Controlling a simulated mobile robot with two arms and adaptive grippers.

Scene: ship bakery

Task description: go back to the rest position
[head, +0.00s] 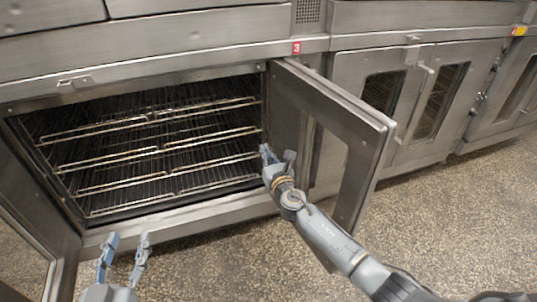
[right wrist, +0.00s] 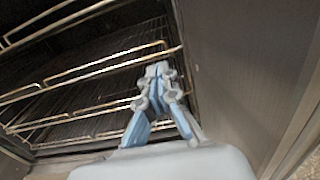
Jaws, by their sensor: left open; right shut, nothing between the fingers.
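My left gripper (head: 125,254) is at the bottom left of the head view, in front of the oven, with its fingers apart and nothing between them. My right gripper (head: 277,157) is at the right side of the oven opening, beside the inner face of the open right door (head: 370,140). In the right wrist view its fingertips (right wrist: 158,72) are together and hold nothing. From these views I cannot tell whether it touches the door.
The open oven (head: 150,222) holds several wire racks (head: 120,165), which look empty. Its left door (head: 60,262) also stands open. More closed ovens (head: 415,90) line the wall to the right. The speckled floor (head: 450,215) at the right is clear.

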